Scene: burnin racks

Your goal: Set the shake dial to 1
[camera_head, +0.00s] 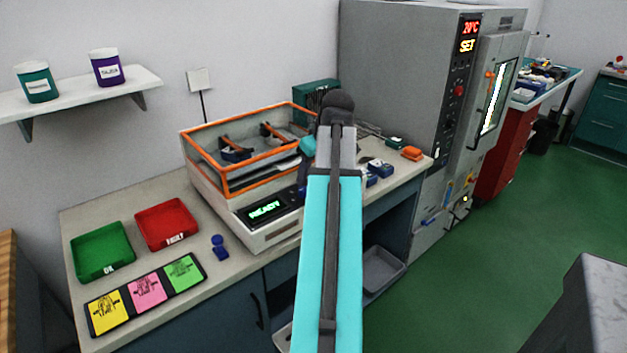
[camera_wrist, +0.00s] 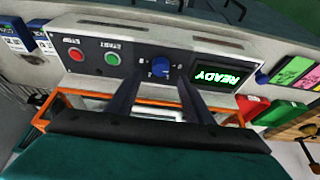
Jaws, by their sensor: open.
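The wrist view shows the panel upside down. I cannot read the dial's setting. My gripper (camera_wrist: 159,84) is open, its two dark fingers on either side of the dial with gaps; I cannot tell whether they touch it. The shaker (camera_head: 281,237) stands on the bench in the head view, where my arm hides the dial. Its display (camera_head: 268,209) reads READY, also in the wrist view (camera_wrist: 219,77).
The red button (camera_wrist: 77,54) and green button (camera_wrist: 112,58) sit beside the dial. A green tray (camera_head: 103,253), a red tray (camera_head: 166,223) and a blue object (camera_head: 219,246) lie left. A grey oven (camera_head: 395,70) stands right.

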